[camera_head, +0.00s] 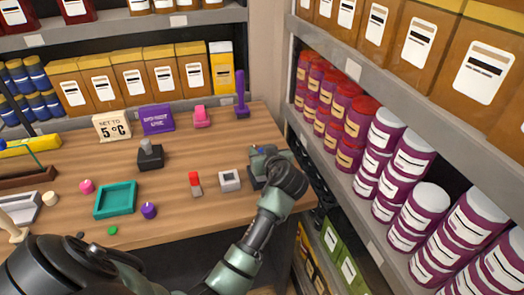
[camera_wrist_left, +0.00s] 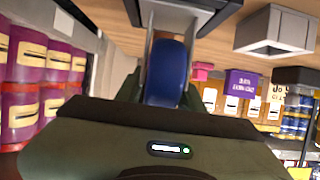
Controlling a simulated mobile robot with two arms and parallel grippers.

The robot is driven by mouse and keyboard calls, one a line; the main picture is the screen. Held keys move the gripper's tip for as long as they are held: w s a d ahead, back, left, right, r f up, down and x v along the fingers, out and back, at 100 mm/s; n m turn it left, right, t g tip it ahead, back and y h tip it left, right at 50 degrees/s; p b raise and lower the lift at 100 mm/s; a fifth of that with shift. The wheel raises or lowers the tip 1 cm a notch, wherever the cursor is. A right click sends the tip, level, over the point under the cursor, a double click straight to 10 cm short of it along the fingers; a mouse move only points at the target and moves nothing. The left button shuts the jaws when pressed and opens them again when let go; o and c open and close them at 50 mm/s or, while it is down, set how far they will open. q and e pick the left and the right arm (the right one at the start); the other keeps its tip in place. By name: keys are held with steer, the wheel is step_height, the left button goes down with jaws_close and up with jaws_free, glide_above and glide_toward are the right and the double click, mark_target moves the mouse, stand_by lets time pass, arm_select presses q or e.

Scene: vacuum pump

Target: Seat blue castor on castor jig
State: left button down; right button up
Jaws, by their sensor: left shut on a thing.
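The blue castor (camera_wrist_left: 167,72) is held between the fingers of my left gripper (camera_wrist_left: 160,85) in the left wrist view. In the head view the left gripper (camera_head: 264,160) is over the right end of the table, and only a small blue bit of the castor shows. A grey forked piece with dark edges (camera_wrist_left: 148,14) lies just beyond the castor in the wrist view; it looks like the castor jig. In the head view a dark base (camera_head: 256,182) shows partly under the gripper. I cannot tell whether castor and jig touch. My right gripper is not in view.
A grey block with a square opening (camera_head: 230,180) and a red-and-grey piece (camera_head: 195,183) stand left of the gripper. A teal tray (camera_head: 116,199) and a dark block with a grey knob (camera_head: 150,156) are farther left. Shelving (camera_head: 345,190) with purple tubs closes the right side.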

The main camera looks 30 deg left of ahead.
arm_select(q)
steer(key=shift+f+b, duration=0.3)
steer(key=shift+b, duration=0.15)
stand_by(0.8)
steer(key=c, duration=0.8)
jaws_free()
steer(key=shift+f, duration=0.15)
steer(key=shift+r+p, duration=3.5)
steer(key=shift+r, duration=1.15)
steer(key=shift+f, duration=0.15)
